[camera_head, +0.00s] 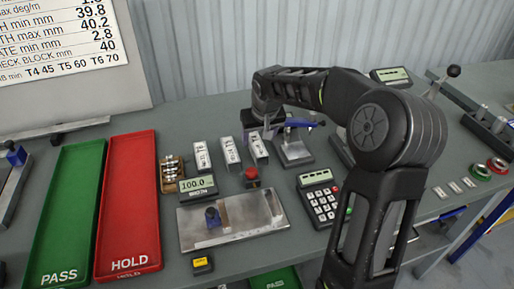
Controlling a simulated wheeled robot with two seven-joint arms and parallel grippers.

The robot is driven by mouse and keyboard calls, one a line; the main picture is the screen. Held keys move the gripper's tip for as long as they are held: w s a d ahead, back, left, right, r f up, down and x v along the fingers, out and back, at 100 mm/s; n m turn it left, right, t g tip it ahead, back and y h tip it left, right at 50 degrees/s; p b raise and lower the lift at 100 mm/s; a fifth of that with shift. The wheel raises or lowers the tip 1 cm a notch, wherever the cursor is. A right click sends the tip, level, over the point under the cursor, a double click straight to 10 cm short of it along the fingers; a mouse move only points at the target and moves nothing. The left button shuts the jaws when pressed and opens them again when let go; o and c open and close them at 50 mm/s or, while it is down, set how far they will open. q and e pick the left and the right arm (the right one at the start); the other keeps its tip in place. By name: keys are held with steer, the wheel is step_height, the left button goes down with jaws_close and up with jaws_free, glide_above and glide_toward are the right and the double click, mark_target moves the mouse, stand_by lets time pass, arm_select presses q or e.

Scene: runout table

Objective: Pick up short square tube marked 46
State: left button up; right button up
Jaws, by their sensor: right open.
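Three short square tubes stand in a row at the middle of the table: a left one (202,156), a middle one (231,153) and a right one (259,152). Each has dark markings on a pale face, too small to read, so I cannot tell which is marked 46. My right gripper (262,132) is open, pointing down at the right tube's far end. My own arm hides part of the fingers, and I cannot tell whether they touch the tube. My left gripper is out of view.
A green PASS tray (72,210) and red HOLD tray (129,205) lie at the left. A metal plate (262,215), a display reading 100.0 (198,187), a red button (252,177) and a keypad (322,200) stand in front of the tubes. A stand (294,152) is close right.

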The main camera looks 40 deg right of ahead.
mark_target(257, 144)
steer(key=shift+f, duration=0.25)
steer(key=p+x, duration=0.1)
steer(key=x, duration=0.2)
steer(key=shift+w+d+f+p, duration=0.15)
steer(key=shift+d+f+p, duration=0.05)
steer(key=shift+f+p, duration=0.1)
steer(key=shift+w+f, duration=0.25)
steer(key=shift+f, duration=0.15)
steer(key=shift+c, duration=0.3)
jaws_close()
